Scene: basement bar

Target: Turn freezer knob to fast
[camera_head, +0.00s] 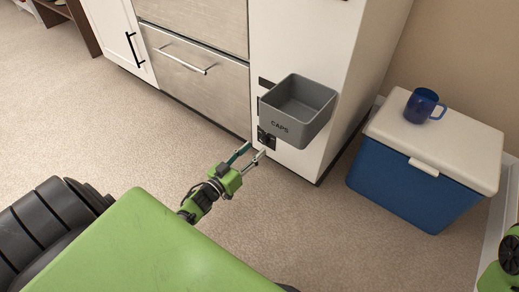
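A small black panel with a round dark freezer knob (266,139) is low on the white front of a tall unit, just below a grey bin marked CAPS. My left gripper (255,150) is just below and left of the knob, its two fingers apart with nothing seen between them. The fingertips point up toward the knob; I cannot tell whether they touch it. The knob's setting and any "fast" mark are too small to read. My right gripper is not in view; only a green part of my arm shows at the right edge.
The grey CAPS bin (299,118) juts out above the knob. A blue cooler (402,181) with a white lid stands to the right, with a blue mug (421,106) on it. Steel drawers (195,70) are at the left. The carpet in front is clear.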

